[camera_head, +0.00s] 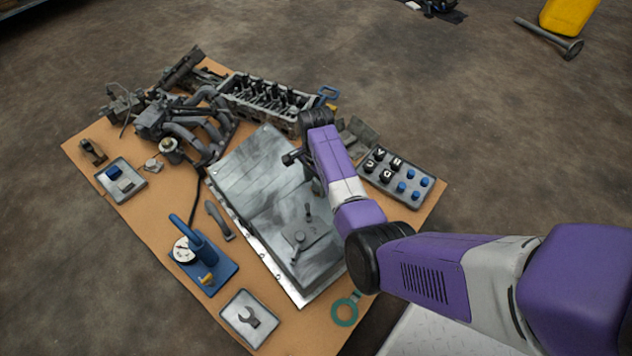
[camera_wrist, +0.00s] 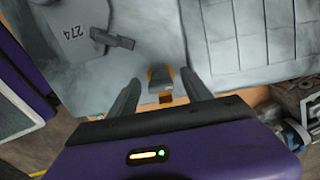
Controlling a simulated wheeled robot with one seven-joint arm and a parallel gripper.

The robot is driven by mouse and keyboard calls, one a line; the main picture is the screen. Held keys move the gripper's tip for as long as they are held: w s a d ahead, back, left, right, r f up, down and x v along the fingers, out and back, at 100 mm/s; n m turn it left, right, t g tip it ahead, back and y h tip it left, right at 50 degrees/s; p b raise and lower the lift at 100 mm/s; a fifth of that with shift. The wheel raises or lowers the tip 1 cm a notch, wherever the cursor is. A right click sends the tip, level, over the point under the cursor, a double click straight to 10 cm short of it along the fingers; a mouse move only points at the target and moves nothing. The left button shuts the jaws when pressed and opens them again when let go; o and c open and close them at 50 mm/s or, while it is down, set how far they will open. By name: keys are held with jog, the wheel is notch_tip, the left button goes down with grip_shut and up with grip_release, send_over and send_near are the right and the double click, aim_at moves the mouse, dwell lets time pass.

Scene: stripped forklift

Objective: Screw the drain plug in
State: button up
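The large grey metal pan (camera_head: 262,180) lies on the brown board, and my arm crosses its right side. A bolted plate (camera_head: 308,242) with a small handle sits on it. In the wrist view this plate (camera_wrist: 75,42), marked 274, is at the upper left. My gripper (camera_wrist: 160,76) has its two dark fingers apart at the pan's edge. Between the fingertips is a small grey block-like piece (camera_wrist: 161,88) with orange-brown parts. A narrow gap seems to show on each side of it. I cannot tell whether it is the drain plug. My arm hides the fingertips in the head view.
A tray of black and blue caps (camera_head: 402,172) is to the right. A cylinder head (camera_head: 262,98) and manifold parts (camera_head: 195,128) stand at the back. A blue tool stand (camera_head: 207,268), a wrench tray (camera_head: 247,320) and a green ring (camera_head: 345,310) are at the front.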

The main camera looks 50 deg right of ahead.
grip_shut()
jog(key=m+p, duration=0.1)
jog(key=m, duration=0.2)
jog(key=shift+r+p, duration=0.1)
jog(key=shift+p, duration=0.25)
jog(key=m, duration=0.3)
jog(key=shift+f+m+p, duration=0.2)
jog(key=shift+m+p, duration=0.1)
jog(key=m+p, duration=0.1)
jog(key=m, duration=0.2)
jog(key=shift+w+r, duration=0.1)
jog(key=m, duration=0.3)
jog(key=shift+d, duration=0.1)
